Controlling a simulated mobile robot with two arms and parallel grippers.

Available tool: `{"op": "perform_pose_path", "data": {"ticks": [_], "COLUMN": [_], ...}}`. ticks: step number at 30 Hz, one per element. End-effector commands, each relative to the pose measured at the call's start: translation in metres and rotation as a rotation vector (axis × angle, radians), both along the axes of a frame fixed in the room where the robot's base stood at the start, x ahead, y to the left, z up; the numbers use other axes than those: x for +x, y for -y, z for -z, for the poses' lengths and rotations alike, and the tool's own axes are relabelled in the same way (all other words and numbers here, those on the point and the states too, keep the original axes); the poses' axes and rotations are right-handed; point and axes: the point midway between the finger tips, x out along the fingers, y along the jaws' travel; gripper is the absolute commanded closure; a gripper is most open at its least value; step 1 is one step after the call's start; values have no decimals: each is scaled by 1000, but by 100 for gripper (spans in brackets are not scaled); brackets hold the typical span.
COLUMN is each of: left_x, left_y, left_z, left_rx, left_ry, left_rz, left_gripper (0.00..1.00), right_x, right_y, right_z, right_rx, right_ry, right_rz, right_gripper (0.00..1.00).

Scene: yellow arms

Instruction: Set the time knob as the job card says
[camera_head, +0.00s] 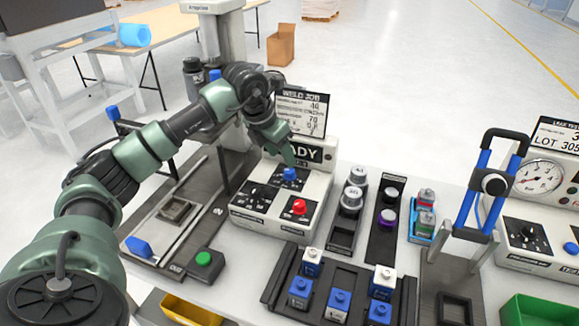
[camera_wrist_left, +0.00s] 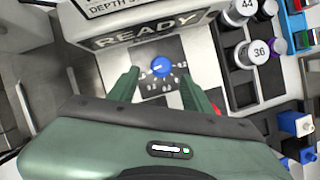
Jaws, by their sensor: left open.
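The welder control box (camera_head: 262,222) has a READY display, a blue knob (camera_head: 290,174), a red knob (camera_head: 299,207) and black knobs on the left of its panel. The labels are too small to read. The job card (camera_head: 302,112), headed WELD JOB, stands behind it with 46 and 70 legible; other lines are partly hidden or blurred. My left gripper (camera_head: 285,155) is open just above the blue knob. In the left wrist view the blue knob (camera_wrist_left: 162,67) shows between and slightly beyond the fingertips (camera_wrist_left: 162,78). I cannot tell whether they touch it. My right gripper is not in view.
Right of the box stand silver-capped cylinders (camera_head: 352,190) and a purple-ringed one. A dark rack (camera_head: 325,312) with blue blocks lies in front. A green button (camera_head: 204,258) is at left. A blue-handled press (camera_head: 490,185) stands to the right.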

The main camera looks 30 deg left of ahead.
Motion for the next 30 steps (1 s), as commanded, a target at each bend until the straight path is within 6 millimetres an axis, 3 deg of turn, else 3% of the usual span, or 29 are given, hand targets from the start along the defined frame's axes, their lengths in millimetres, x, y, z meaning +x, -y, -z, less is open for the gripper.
{"op": "perform_pose_path", "data": {"ticks": [6, 12, 22, 23, 27, 28, 30], "left_x": [13, 22, 24, 24, 24, 24, 24], "left_y": [5, 7, 7, 7, 7, 7, 7], "left_z": [33, 54, 59, 59, 59, 59, 59], "left_rx": [-4, -4, -4, -4, -4, -4, -4], "left_ry": [-4, -2, 1, 1, 1, 1, 1], "left_rz": [3, 4, 4, 4, 4, 4, 4], "left_gripper": [51, 51, 51, 56, 95, 100, 100], "right_x": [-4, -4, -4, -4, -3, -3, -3], "right_y": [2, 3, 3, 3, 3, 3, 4], "right_z": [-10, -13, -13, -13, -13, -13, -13], "right_rx": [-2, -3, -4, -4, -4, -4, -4], "right_ry": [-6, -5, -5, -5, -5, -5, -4], "right_rz": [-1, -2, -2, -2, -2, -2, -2], "right_gripper": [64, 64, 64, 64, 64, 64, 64]}}
